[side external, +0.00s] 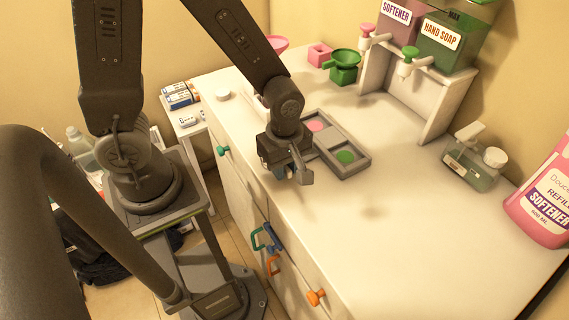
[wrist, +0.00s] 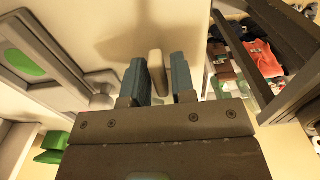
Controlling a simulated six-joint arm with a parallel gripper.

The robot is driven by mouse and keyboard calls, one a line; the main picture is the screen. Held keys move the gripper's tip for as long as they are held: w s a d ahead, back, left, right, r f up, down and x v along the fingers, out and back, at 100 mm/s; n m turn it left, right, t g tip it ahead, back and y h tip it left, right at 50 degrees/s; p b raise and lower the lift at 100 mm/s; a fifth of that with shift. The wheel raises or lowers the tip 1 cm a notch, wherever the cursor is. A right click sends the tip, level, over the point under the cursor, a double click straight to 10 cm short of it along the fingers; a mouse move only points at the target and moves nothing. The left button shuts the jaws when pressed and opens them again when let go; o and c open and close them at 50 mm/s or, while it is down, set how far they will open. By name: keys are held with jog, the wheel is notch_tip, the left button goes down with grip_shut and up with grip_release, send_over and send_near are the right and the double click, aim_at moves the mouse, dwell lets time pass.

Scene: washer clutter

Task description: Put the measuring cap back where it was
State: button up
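My gripper (side external: 290,173) hangs low near the front edge of the white counter, in front of the grey tray (side external: 360,171). In the wrist view my gripper (wrist: 158,78) has two blue fingers apart, with a pale, rounded, narrow piece (wrist: 157,70) between them. I cannot tell whether this piece is the measuring cap, or whether both fingers press on it. The tray holds a pink round spot (side external: 316,126) and a green round spot (side external: 345,157). A flat white disc (side external: 222,95) lies at the counter's back left; I cannot tell what it is.
A green funnel on its stand (side external: 345,66) and a pink block (side external: 319,54) stand at the back. Softener (side external: 396,22) and hand soap (side external: 442,42) dispensers are on a white stand. A clear white-capped container (side external: 470,160) and a pink refill bottle (side external: 545,205) stand right. The counter's front right is clear.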

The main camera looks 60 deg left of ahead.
jog(key=shift+o, duration=1.1)
jog(key=shift+r, duration=0.15)
jog(key=s+a+r+m+t, duration=0.2)
jog(key=r+m, duration=0.7)
jog(key=r, duration=0.1)
jog(key=s+a+r+m+t, duration=0.3)
jog(key=r+m, duration=0.6)
jog(key=r, duration=0.1)
jog(key=shift+s+t, duration=0.3)
jog(key=shift+s, duration=0.05)
jog(key=shift+d, duration=0.1)
